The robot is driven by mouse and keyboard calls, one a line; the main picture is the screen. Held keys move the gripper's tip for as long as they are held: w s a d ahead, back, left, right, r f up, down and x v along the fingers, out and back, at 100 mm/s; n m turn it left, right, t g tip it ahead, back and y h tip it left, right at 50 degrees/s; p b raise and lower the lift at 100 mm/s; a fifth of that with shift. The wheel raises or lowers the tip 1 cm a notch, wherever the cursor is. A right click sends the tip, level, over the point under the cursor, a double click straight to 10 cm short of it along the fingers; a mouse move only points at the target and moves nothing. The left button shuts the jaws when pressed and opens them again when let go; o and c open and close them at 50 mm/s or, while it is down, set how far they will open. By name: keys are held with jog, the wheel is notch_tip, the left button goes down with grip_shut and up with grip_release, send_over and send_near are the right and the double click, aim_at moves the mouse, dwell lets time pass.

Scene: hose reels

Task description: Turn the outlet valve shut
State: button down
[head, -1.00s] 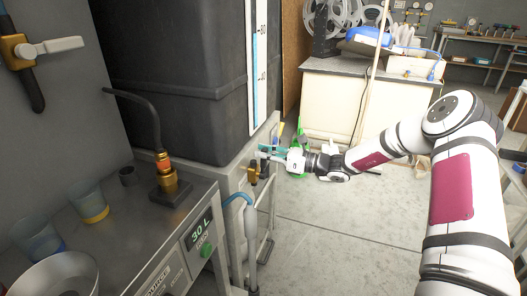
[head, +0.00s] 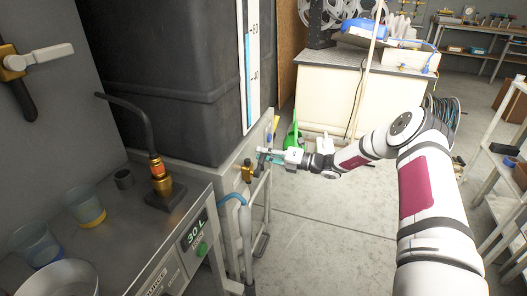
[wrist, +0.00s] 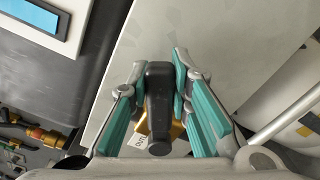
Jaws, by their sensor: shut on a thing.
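The outlet valve has a brass body (head: 247,171) low on the front of the dark tank's stand in the head view. Its black handle (wrist: 158,98) fills the middle of the wrist view, with a bit of brass (wrist: 174,128) and a partly hidden white label (wrist: 139,141) behind it. My gripper (wrist: 157,66) has its teal fingers on both sides of the handle and is shut on it. In the head view my gripper (head: 268,156) reaches the valve from the right and hides most of the handle.
The dark tank (head: 165,85) with a level gauge (head: 252,70) stands behind the valve. A metal bench (head: 115,225) with cups and a 30 L display (head: 198,227) is at the left. Floor (head: 320,225) is clear at centre.

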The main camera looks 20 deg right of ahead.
jog(key=m, duration=0.1)
jog(key=f+m, duration=0.1)
jog(key=f+m+b, duration=0.1)
jog(key=shift+w+d+f, duration=0.25)
jog(key=shift+w, duration=0.1)
jog(key=shift+d+f+m, duration=0.1)
jog(key=shift+f+m, duration=0.7)
jog(key=shift+m, duration=0.6)
jog(key=c, duration=1.5)
grip_release()
jog(key=shift+o, duration=0.3)
jog(key=v, duration=1.2)
